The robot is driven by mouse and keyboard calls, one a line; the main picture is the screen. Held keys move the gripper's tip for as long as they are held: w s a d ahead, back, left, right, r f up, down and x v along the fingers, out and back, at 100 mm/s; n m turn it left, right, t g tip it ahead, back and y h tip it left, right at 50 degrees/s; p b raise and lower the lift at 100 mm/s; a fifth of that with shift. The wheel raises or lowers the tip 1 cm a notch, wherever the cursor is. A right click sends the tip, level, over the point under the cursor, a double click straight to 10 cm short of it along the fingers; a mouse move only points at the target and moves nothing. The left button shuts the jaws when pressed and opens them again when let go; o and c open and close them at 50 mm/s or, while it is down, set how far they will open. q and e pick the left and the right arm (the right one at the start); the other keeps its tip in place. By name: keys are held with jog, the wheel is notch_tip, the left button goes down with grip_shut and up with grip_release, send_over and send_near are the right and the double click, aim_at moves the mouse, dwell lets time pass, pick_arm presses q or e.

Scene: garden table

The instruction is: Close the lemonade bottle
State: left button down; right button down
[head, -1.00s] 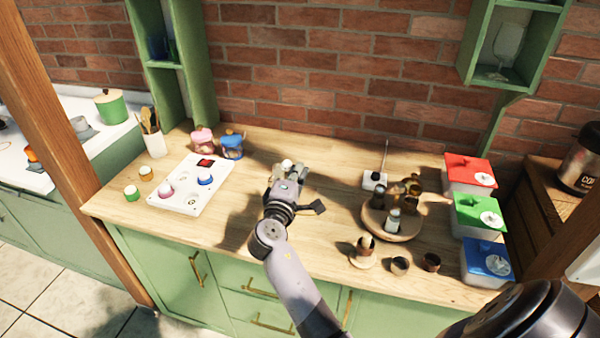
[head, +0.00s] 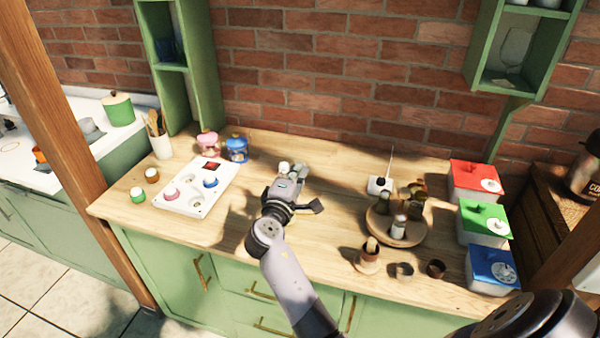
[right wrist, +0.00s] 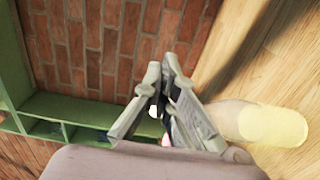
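My right gripper (head: 292,170) is low over the middle of the table, its fingers pointing toward the brick wall. It also shows in the right wrist view (right wrist: 161,72), where its fingertips look close together. I cannot tell whether they pinch something. A small round whitish thing (head: 284,167) shows at the fingers in the head view; I cannot tell what it is. A pale yellow, see-through form, likely the lemonade bottle (right wrist: 272,124), shows beside the fingers in the right wrist view. Its top is hidden, and my gripper covers that spot in the head view. My left gripper is not in view.
A white tray (head: 186,203) and pink (head: 208,145) and blue (head: 237,149) jars stand left of my gripper. A round wooden board (head: 380,231) with several small bottles is at right, before boxes with red, green and blue lids (head: 492,265). The table front between is clear.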

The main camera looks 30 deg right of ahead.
jog(key=shift+s+d, duration=0.1)
dwell(0.3)
jog(key=shift+s+d+r+p, duration=0.15)
jog(key=shift+s+d+p, duration=0.2)
jog(key=s+a+r+p, duration=0.1)
jog(key=s+a+r, duration=0.1)
jog(key=s+a, duration=0.2)
jog(key=shift+s+a, duration=0.3)
jog(key=shift+a, duration=0.4)
dwell(0.8)
